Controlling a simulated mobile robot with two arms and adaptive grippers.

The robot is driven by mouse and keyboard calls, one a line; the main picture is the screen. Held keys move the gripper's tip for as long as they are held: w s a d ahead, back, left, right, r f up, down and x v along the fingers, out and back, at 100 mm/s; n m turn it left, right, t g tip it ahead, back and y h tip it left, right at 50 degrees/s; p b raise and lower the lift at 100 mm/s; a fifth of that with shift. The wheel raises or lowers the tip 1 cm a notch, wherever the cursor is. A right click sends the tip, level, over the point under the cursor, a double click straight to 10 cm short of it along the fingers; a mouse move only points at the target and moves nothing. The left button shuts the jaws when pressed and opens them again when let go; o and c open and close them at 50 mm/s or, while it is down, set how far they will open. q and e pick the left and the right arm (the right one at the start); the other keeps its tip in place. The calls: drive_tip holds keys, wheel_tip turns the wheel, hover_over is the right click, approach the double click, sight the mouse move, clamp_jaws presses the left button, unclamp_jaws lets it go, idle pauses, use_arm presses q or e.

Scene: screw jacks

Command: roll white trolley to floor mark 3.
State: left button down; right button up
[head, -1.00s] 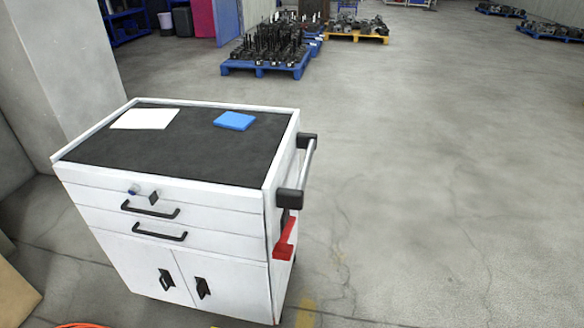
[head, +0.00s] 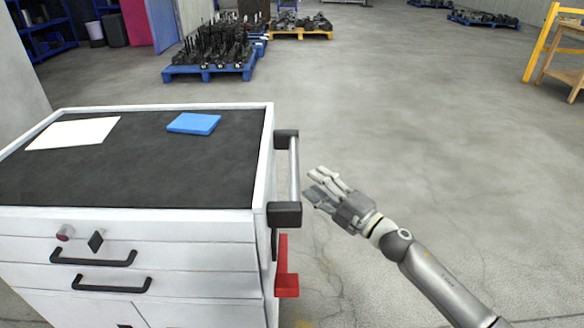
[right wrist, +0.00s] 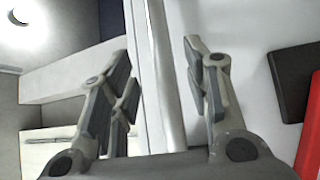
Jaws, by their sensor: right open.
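The white trolley (head: 205,230) stands at the left in the head view, with a black top, drawers in front and a push bar (head: 294,170) on its right side between two black brackets. My right gripper (head: 312,183) is open just to the right of the bar and points at it. In the right wrist view the bar (right wrist: 165,75) runs between the two open fingers (right wrist: 160,90); I cannot see either finger touching it. My left gripper is in neither view. No floor mark can be made out clearly; the trolley hides the floor beneath it.
A white sheet (head: 73,133) and a blue block (head: 194,123) lie on the trolley's top. A red part (head: 284,270) sits low on its right side. Blue pallets (head: 208,68) with dark parts stand behind. A yellow frame (head: 540,45) is at the far right. The middle floor is clear.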

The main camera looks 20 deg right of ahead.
sight(294, 168)
drive_tip(key=x, duration=0.8)
drive_tip(key=shift+w+a+f, duration=0.1)
drive_tip(key=shift+w+a, duration=0.05)
drive_tip(key=shift+w, duration=0.05)
clamp_jaws()
